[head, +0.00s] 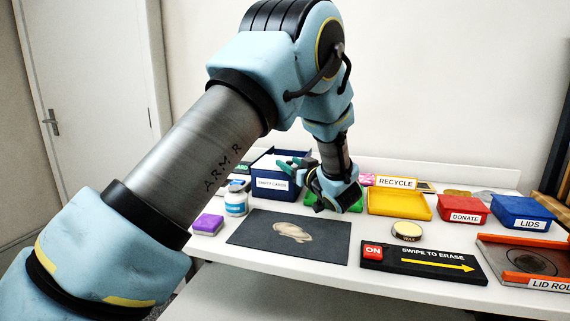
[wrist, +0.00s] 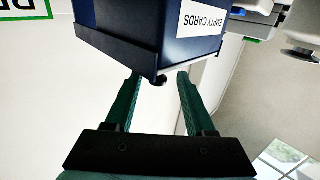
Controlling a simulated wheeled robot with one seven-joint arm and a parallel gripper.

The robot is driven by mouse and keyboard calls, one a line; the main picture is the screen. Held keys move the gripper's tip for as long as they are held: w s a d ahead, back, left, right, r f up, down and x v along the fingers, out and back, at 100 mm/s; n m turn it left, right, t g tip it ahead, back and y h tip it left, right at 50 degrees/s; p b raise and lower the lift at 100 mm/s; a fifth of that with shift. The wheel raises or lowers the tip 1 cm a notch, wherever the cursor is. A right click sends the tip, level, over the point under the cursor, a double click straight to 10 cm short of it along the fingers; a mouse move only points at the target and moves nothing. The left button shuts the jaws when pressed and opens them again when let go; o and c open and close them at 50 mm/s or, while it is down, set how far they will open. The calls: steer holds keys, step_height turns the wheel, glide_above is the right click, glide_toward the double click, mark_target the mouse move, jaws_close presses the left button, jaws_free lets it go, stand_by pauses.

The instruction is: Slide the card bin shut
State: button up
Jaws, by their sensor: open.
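The card bin (head: 268,185) is a dark blue box with a white label reading EMPTY CARDS, at the back of the table, left of middle. In the head view my gripper (head: 290,166) is beside the bin's front right. I cannot tell how far out the bin is slid.
A green tray (head: 349,201) lies under my wrist, with a yellow RECYCLE tray (head: 399,204), red DONATE bin (head: 462,211) and blue LIDS bin (head: 521,212) to its right.

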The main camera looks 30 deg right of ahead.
steer(key=s+b, duration=0.1)
steer(key=s, duration=0.6)
stand_by(0.4)
